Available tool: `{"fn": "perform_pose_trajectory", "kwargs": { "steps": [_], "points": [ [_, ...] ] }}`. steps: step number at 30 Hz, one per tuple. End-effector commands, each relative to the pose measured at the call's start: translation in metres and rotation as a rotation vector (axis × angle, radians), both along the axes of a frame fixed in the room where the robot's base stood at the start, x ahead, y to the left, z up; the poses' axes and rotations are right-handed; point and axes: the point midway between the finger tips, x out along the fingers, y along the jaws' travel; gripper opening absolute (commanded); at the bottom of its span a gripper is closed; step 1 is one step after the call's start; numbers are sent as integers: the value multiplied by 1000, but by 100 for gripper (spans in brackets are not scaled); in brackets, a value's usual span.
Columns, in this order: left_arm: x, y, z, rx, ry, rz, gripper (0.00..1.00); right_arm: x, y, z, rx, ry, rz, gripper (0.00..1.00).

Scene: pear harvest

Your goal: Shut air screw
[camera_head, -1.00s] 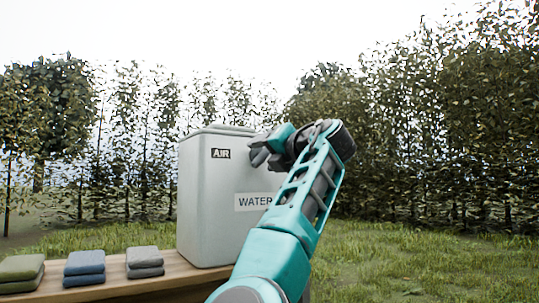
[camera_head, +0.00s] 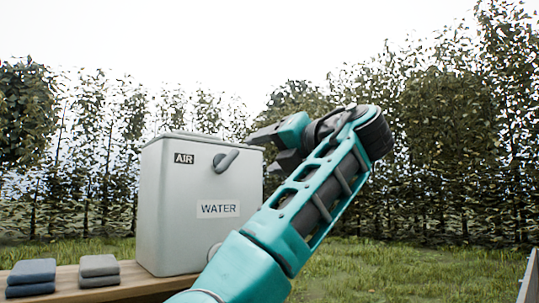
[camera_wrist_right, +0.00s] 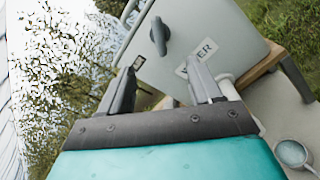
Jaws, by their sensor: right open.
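The air screw (camera_head: 226,160) is a dark grey knob with a slanted lever on the upper front of the light grey water container (camera_head: 165,235), right of the AIR label (camera_head: 184,158). It also shows in the right wrist view (camera_wrist_right: 158,36), beyond my fingertips. My right gripper (camera_head: 268,142) is beside the container's upper right edge, right of the screw and apart from it. In the right wrist view my right gripper (camera_wrist_right: 163,78) has its two fingers spread with nothing between them. My left gripper is not in view.
The container stands on a wooden bench (camera_head: 125,282). Folded blue cloths (camera_head: 31,278) and grey cloths (camera_head: 99,270) lie to its left. A WATER label (camera_head: 218,209) is on its front. The right wrist view shows a small round cup (camera_wrist_right: 292,153) at lower right. Hedges and grass lie behind.

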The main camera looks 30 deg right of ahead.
Motion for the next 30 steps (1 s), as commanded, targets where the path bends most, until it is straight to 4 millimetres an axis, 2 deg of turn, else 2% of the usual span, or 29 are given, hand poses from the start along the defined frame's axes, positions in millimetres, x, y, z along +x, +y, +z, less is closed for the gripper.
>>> {"fn": "perform_pose_trajectory", "kwargs": {
  "steps": [5, 10, 15, 18, 25, 30],
  "points": [
    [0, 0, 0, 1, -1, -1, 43, 0, 0, 0, 0, 0, 0, 63],
    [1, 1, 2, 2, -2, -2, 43, 2, -12, 1, 3, 10, 29, 47],
    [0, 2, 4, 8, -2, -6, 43, 6, -33, 2, -3, 19, 143, 47],
    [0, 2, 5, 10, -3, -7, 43, 7, -38, 3, -9, 6, 213, 47],
    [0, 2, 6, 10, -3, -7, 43, 16, -35, 2, -20, -5, 272, 47],
    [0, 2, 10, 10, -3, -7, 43, 41, -24, 3, -21, -2, 272, 47]
  ]
}}
